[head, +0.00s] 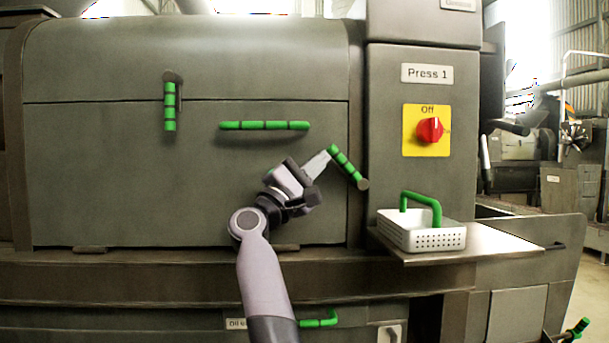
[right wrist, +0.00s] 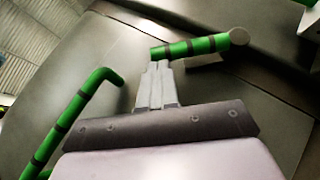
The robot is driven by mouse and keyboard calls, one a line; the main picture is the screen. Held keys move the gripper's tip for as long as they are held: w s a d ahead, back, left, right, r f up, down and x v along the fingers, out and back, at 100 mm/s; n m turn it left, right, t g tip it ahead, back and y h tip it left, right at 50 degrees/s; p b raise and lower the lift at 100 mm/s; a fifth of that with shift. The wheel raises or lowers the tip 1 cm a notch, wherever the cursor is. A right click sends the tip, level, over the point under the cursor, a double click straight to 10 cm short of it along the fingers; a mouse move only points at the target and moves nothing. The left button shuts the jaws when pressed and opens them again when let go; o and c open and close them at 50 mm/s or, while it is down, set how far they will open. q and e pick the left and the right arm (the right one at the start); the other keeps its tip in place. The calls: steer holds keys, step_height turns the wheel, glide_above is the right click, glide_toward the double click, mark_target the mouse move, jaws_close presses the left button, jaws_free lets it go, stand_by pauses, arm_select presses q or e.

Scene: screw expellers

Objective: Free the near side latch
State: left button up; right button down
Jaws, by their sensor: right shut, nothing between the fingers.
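A green-banded latch (head: 345,164) on the right side of the press cover is tilted, with its round pivot at lower right and its free end at upper left. It also shows in the right wrist view (right wrist: 195,47). My right gripper (head: 325,158) is shut and empty, with its tips at the latch's free end. In the right wrist view its fingertips (right wrist: 157,66) are right by that end; I cannot tell whether they touch. A second green latch (head: 170,107) hangs straight down on the left of the cover. My left gripper is not in view.
A horizontal green handle (head: 265,125) stands out from the cover between the latches. A white perforated basket (head: 425,236) with a green handle sits on a metal shelf (head: 500,240) to the right. A red switch (head: 429,129) marked Off is above it.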

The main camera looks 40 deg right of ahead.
mark_target(329, 145)
steer(key=r+m, duration=0.1)
steer(key=m+g+y+p, duration=0.1)
steer(key=d+r, duration=0.1)
steer(key=shift+s+r+m+g+y, duration=0.35)
steer(key=shift+m+g+y, duration=0.05)
steer(key=shift+s+d+r+m+g+y+p, duration=0.15)
steer(key=shift+d+r+m+g+y+p, duration=0.15)
steer(key=shift+m+y+p, duration=0.1)
steer(key=shift+s+d+r+p, duration=0.15)
steer(key=shift+s+d+r, duration=0.25)
steer(key=shift+d, duration=0.3)
steer(key=shift+s+d+r+p, duration=0.15)
steer(key=shift+s+d+r, duration=0.25)
steer(key=shift+d, duration=0.25)
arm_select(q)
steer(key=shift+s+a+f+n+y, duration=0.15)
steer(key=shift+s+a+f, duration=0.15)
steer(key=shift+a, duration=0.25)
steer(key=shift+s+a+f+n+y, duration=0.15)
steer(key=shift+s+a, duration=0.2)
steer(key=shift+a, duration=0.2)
arm_select(e)
steer(key=shift+d, duration=0.1)
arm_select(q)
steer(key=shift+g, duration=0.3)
arm_select(e)
steer(key=shift+s+r, duration=0.15)
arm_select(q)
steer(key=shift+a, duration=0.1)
